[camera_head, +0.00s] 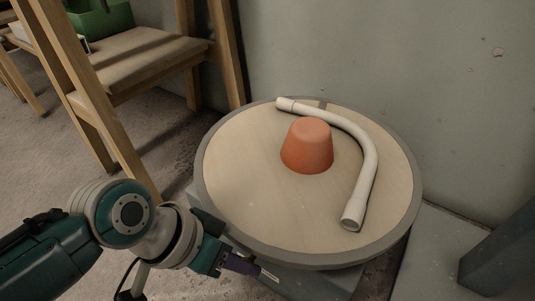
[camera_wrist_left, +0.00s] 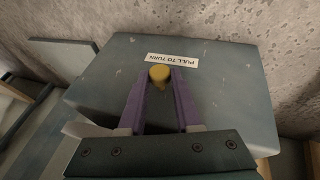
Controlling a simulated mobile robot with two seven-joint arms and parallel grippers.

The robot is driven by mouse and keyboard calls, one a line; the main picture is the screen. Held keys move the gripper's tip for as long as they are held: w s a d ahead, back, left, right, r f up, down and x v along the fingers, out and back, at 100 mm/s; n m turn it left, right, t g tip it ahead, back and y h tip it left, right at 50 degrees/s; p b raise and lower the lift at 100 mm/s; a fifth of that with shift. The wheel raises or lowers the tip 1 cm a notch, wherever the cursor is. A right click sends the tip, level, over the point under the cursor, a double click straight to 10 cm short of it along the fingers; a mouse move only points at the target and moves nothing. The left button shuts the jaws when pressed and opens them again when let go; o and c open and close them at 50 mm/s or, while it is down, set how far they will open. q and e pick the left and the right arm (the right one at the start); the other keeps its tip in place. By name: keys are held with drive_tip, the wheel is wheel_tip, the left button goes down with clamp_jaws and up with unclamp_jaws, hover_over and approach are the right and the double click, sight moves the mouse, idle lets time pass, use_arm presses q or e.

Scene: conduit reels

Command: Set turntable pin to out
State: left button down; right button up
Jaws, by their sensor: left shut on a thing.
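The turntable (camera_head: 240,190) is a round wooden disc with a grey rim, seen in the head view. The turntable pin (camera_wrist_left: 159,73) is a yellow knob on the grey base, beside a "PULL TO TURN" label (camera_wrist_left: 172,60) in the left wrist view. My left gripper (camera_wrist_left: 160,78) has its purple fingertips closed on the yellow knob. In the head view my left gripper (camera_head: 262,272) is low at the turntable's front edge, and the knob is hidden there. How far the pin stands out is hard to tell. My right gripper is not in view.
An orange cone-shaped block (camera_head: 307,146) and a bent white conduit (camera_head: 369,165) lie on the turntable. A wooden rack (camera_head: 150,60) with a green bin (camera_head: 100,20) stands at the left. A wall (camera_head: 400,60) is close behind.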

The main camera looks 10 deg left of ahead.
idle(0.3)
use_arm(q)
drive_tip(key=shift+s+a+p, duration=0.15)
drive_tip(key=shift+s+p, duration=0.45)
drive_tip(key=shift+s+a+p, duration=0.15)
drive_tip(key=shift+s+p, duration=0.4)
drive_tip(key=c, duration=1.1)
unclamp_jaws()
drive_tip(key=shift+a, duration=0.1)
drive_tip(key=o, duration=0.5)
drive_tip(key=shift+s, duration=0.2)
drive_tip(key=shift+w, duration=0.1)
